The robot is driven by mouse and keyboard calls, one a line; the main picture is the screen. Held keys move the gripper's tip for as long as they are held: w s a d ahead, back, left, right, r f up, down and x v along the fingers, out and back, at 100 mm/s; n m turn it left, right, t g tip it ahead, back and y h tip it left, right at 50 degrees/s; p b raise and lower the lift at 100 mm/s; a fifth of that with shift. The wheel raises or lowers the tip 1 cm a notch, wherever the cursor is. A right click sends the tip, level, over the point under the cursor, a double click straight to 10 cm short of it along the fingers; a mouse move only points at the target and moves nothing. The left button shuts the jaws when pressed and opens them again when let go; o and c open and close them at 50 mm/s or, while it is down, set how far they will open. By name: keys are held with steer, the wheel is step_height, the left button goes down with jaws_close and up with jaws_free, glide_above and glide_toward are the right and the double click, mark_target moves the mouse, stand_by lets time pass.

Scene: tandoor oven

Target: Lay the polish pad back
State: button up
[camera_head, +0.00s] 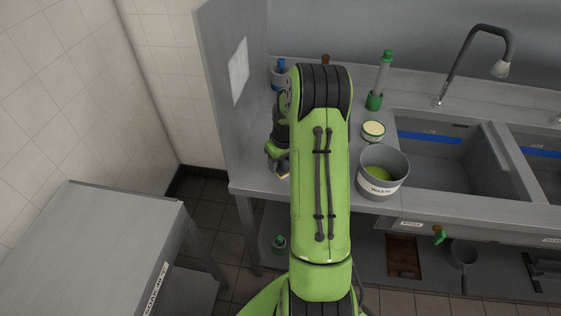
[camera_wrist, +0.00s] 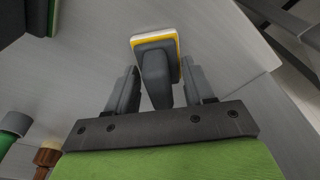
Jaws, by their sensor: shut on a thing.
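The polish pad (camera_wrist: 154,40) has a pale face, a yellow edge and a grey handle. My gripper (camera_wrist: 160,82) is shut on the handle, which stands between the two dark fingers in the wrist view. The pad is beyond the fingertips, over the grey steel counter (camera_wrist: 85,85); I cannot tell whether it touches the surface. In the head view my arm hides most of the gripper, and only a small yellowish bit of the pad (camera_head: 283,175) shows left of the arm, near the counter's front left end.
A green-capped bottle (camera_head: 376,98) and a blue-topped item (camera_head: 281,74) stand behind. A grey partition (camera_head: 228,90) bounds the counter's left end.

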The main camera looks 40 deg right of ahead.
mark_target(283, 161)
steer(key=o, duration=1.2)
steer(key=shift+c, duration=0.2)
steer(key=shift+r, duration=0.35)
step_height(283, 161, up, 12)
steer(key=s+p, duration=0.1)
steer(key=s, duration=0.1)
steer(key=s+a+r, duration=0.2)
steer(key=a+r, duration=0.6)
steer(key=a, duration=0.3)
steer(key=s+a+r+n+t, duration=0.1)
steer(key=s+a+r+t, duration=0.2)
steer(key=s+a, duration=1.2)
steer(key=shift+s+r+t, duration=0.4)
steer(key=shift+s+r, duration=0.2)
steer(key=shift+s, duration=0.1)
